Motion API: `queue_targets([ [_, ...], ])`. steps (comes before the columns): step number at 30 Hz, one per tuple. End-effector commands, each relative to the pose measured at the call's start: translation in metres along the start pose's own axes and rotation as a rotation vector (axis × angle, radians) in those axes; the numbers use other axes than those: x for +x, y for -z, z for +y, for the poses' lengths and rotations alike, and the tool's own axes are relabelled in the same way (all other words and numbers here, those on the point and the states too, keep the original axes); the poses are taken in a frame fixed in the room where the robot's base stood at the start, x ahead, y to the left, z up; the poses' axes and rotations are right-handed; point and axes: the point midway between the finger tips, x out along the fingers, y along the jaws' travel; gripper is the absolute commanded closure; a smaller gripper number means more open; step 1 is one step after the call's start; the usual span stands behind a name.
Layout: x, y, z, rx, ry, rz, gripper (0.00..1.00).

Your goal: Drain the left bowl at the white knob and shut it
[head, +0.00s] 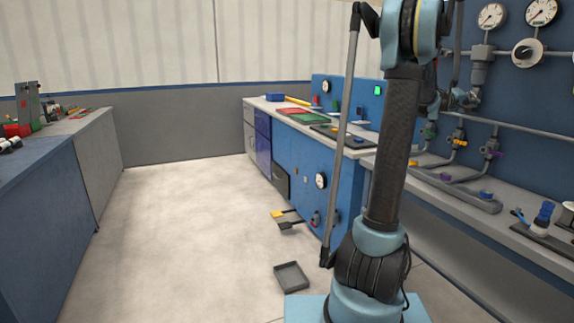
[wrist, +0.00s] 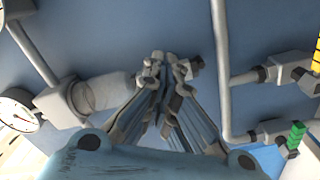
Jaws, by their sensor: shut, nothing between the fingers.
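The left bowl (wrist: 103,94) is a grey cylinder below a fitting and a gauge. It lies sideways in the wrist view and shows small in the head view (head: 478,76), under the left gauge. My gripper (wrist: 165,64) is shut and empty, its fingertips together at the bowl's lower end. I cannot tell whether they touch it. A small grey fitting (wrist: 191,68) shows just beyond the fingertips. No white knob can be made out; the fingers may hide it. In the head view my arm covers part of this area.
A grey pipe (wrist: 222,75) runs close by on the blue panel. Valves with green (wrist: 297,134) and yellow (wrist: 316,55) handles are near it. A bench (head: 450,195) with a bottle (head: 543,213) runs below the panel. A grey tray (head: 291,276) lies on the floor.

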Motion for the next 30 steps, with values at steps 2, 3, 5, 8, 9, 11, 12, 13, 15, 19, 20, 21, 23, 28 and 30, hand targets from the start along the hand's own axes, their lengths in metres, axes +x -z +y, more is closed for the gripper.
queue_targets([
  [2, 0.007, 0.003, 0.003, -0.001, -0.003, 0.0, 1.0],
  [3, 0.007, 0.003, 0.003, -0.001, -0.003, 0.0, 1.0],
  [5, 0.007, 0.003, 0.003, -0.001, -0.003, 0.0, 1.0],
  [8, 0.007, 0.003, 0.002, -0.001, -0.002, 0.0, 1.0],
  [9, 0.007, 0.002, 0.001, -0.001, -0.002, 0.0, 1.0],
  [11, 0.007, 0.002, 0.0, -0.001, -0.002, 0.0, 1.0],
  [12, 0.007, 0.002, -0.001, -0.001, -0.002, 0.0, 1.0],
  [13, 0.007, 0.002, -0.001, -0.001, -0.002, 0.0, 1.0],
  [15, 0.008, 0.001, -0.004, -0.001, -0.002, -0.001, 1.0],
  [19, 0.009, 0.001, -0.009, -0.003, -0.001, -0.002, 1.0],
  [20, 0.009, 0.001, -0.011, -0.003, -0.001, -0.003, 1.0],
  [21, 0.009, 0.001, -0.013, -0.004, -0.001, -0.004, 1.0],
  [23, 0.009, 0.001, -0.017, -0.006, 0.0, -0.004, 1.0],
  [28, 0.011, 0.003, -0.029, -0.011, 0.002, -0.006, 1.0],
  [30, 0.011, 0.004, -0.032, -0.012, 0.003, -0.006, 1.0],
])
